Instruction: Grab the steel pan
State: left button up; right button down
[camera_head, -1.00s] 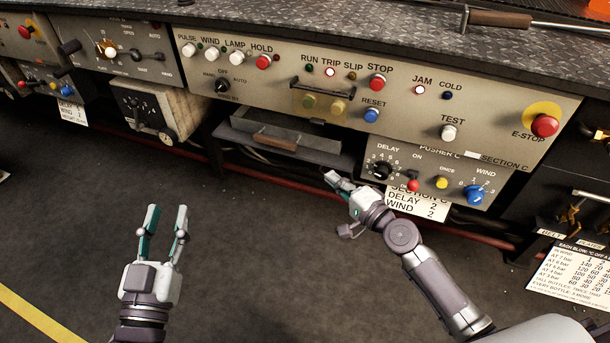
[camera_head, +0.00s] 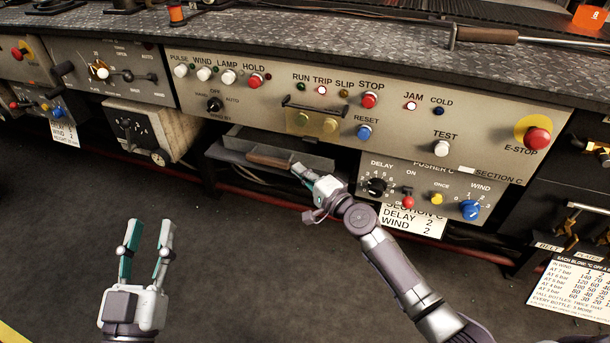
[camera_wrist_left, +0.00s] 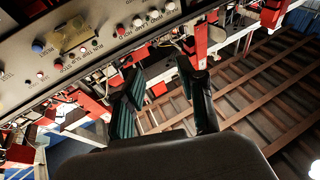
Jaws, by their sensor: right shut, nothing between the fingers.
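The steel pan (camera_head: 228,154) is a shallow grey metal tray with a brown handle (camera_head: 268,160) along its front. It sits in a recess under the middle of the control panel. My right gripper (camera_head: 297,170) is shut and empty, with its fingertips just right of the handle, in front of the pan. I cannot tell whether they touch it. My left gripper (camera_head: 148,234) is open and empty over the floor, lower left of the pan. Its spread fingers also show in the left wrist view (camera_wrist_left: 165,95), with nothing between them. The pan's inside is partly hidden.
The control panel (camera_head: 260,120) with buttons overhangs the pan. A lower panel with knobs (camera_head: 420,190) stands right of the recess, and a pale box with a dial (camera_head: 150,130) stands left. The bench top (camera_head: 330,50) is above. The floor (camera_head: 220,270) in front is clear.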

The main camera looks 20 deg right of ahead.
jog(key=a, duration=0.2)
jog(key=a+p, duration=0.1)
jog(key=shift+s+a+r, duration=0.1)
jog(key=shift+s+a, duration=0.25)
jog(key=shift+s, duration=0.05)
pick_arm(q)
jog(key=f+g, duration=0.2)
jog(key=f, duration=0.1)
jog(key=f+g+y, duration=0.1)
jog(key=f, duration=0.1)
jog(key=shift+w+a+f, duration=0.2)
jog(key=shift+w+a, duration=0.05)
jog(key=shift+a, duration=0.1)
pick_arm(e)
jog(key=shift+a, duration=0.1)
